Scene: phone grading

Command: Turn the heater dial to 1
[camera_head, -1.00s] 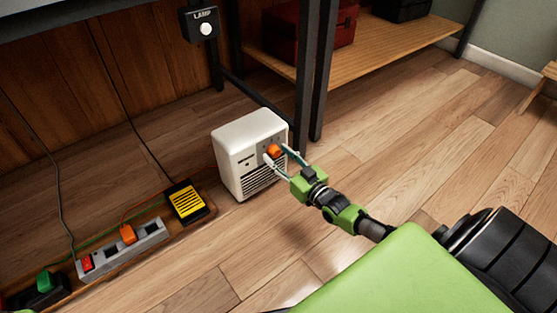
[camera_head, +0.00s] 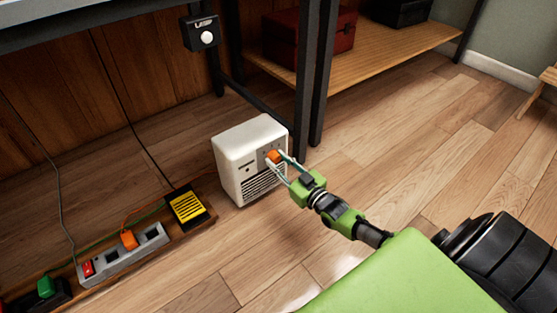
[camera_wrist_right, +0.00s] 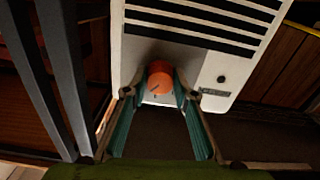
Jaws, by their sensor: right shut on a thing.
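The white heater (camera_head: 236,150) stands on the wooden floor, with dark grille slots in its front. Its orange dial (camera_head: 273,157) is on the upper front face; in the right wrist view the dial (camera_wrist_right: 160,82) shows a dark pointer line. My right gripper (camera_head: 276,162) is at the dial, one finger on each side, and is shut on it. The right wrist view also shows both fingertips (camera_wrist_right: 160,92) beside the dial. The dial's number marks are too small to read. My left gripper is not in view.
A grey power strip (camera_head: 150,245) with orange and red parts and a yellow-black box (camera_head: 188,207) lie to the left of the heater. Black table legs (camera_head: 308,80) stand close behind it on the right. A lamp switch (camera_head: 201,34) hangs above.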

